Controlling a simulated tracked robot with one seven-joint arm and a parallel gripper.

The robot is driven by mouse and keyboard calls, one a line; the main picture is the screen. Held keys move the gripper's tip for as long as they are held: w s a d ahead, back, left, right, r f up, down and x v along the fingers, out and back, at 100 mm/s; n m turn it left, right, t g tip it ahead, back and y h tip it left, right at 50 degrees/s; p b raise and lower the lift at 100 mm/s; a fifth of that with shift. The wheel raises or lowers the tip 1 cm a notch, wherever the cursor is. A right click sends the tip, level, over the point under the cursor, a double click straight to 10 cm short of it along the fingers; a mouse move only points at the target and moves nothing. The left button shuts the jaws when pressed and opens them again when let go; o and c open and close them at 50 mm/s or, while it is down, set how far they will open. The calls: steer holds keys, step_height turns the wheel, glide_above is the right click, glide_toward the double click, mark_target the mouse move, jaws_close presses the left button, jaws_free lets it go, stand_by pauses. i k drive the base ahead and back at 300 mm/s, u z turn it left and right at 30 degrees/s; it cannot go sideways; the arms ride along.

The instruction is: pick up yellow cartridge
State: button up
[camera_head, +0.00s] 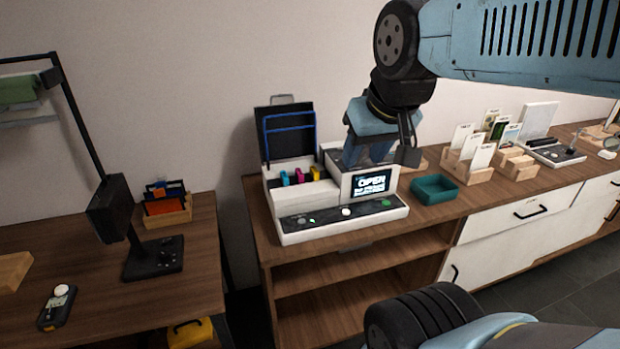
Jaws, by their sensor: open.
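The yellow cartridge (315,173) sits in the open bay of a white printer (310,199) on the wooden cabinet. It is the rightmost in a short row, beside a magenta cartridge (300,175) and a cyan cartridge (284,178). My gripper (381,157) is open and appears empty. In the picture it is right of the yellow cartridge, in front of or above the printer's right part and just over its screen. Its exact height and depth over the printer are unclear.
The printer's dark lid (287,132) stands raised behind the bay. Its screen (370,184) reads "OPEN". A teal tray (434,189) and wooden card holders (466,166) stand to the right. A separate table at left holds a black lamp-like stand (153,259).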

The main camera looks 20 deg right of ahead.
mark_target(314, 172)
steer(key=u, duration=1.5)
steer(key=i, duration=0.1)
steer(key=z, duration=3.65)
steer(key=k, duration=1.65)
steer(key=u, duration=0.35)
steer(key=i, duration=1)
steer(key=u, duration=0.05)
